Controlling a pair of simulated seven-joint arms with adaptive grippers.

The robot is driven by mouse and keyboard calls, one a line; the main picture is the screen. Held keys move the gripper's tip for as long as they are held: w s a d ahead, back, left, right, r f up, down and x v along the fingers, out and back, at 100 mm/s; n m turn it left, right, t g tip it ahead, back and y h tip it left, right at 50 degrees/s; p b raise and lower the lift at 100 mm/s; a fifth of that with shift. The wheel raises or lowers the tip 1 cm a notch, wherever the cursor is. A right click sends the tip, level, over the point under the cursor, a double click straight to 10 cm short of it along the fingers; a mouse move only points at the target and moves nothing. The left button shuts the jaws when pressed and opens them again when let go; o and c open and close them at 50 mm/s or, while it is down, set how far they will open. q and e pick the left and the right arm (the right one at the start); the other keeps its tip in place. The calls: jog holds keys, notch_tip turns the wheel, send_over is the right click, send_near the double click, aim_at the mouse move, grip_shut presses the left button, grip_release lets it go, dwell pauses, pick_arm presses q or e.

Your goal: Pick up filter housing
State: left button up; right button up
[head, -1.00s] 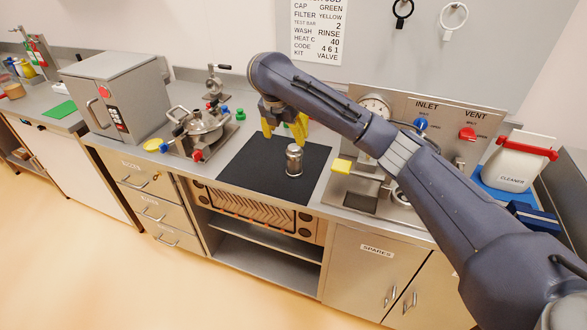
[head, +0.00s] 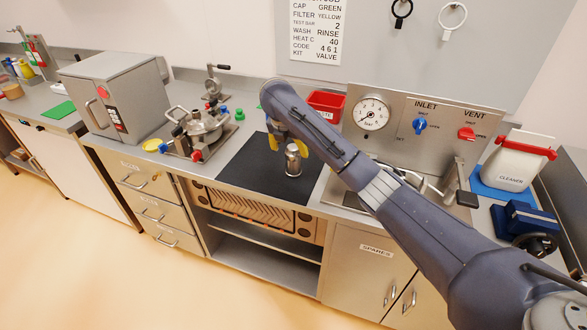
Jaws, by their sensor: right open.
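The filter housing, a small shiny metal cylinder (head: 293,163), stands upright on the black mat (head: 246,172) in the middle of the bench. My right gripper (head: 287,146) reaches down over the mat from the right, its yellow fingers apart on either side of the housing's upper part. It is open. The arm hides part of the gripper, and I cannot tell whether a finger touches the housing. My left gripper is not in view.
Left of the mat stands a metal vessel with clamps (head: 202,125) and a grey box-shaped unit (head: 115,92). A red bin (head: 326,103) and a gauge panel (head: 440,122) stand behind my arm. A cleaner container (head: 512,165) and a blue device (head: 525,222) are at the right.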

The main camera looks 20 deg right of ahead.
aim_at(293, 165)
jog(key=shift+x, duration=3.9)
jog(key=shift+s+d, duration=0.1)
jog(key=shift+d, duration=0.05)
jog(key=c, duration=1.4)
grip_shut()
jog(key=shift+r, duration=0.15)
